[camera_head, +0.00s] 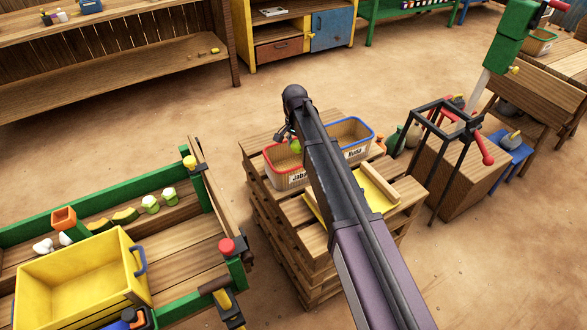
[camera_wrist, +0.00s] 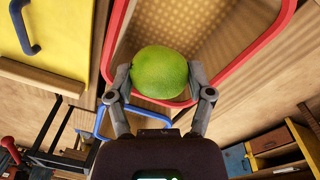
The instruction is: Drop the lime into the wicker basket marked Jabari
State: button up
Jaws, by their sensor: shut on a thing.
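The lime (camera_wrist: 160,72) is held between the two fingers of my gripper (camera_wrist: 159,76) in the wrist view. In the head view the lime (camera_head: 295,147) shows as a small green spot at the end of my arm. The red-rimmed wicker basket (camera_head: 284,181) has a label beginning "Jaba", partly cut off by my arm. The lime appears over this basket. In the wrist view its red rim (camera_wrist: 262,45) and woven inside lie behind the lime, which overlaps the basket's lower end. The lime's exact height above it is unclear.
A blue-rimmed wicker basket (camera_head: 357,152) with a partly hidden label stands to the right on the same pallet stack (camera_head: 313,245). A yellow board (camera_head: 374,190) lies in front of it. A cart with a yellow crate (camera_head: 75,285) is at left; a black frame (camera_head: 440,135) stands at right.

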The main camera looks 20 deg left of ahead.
jog(key=shift+f+b, duration=1.25)
jog(key=shift+f, duration=0.3)
jog(key=o, duration=1.1)
jog(key=shift+r, duration=0.15)
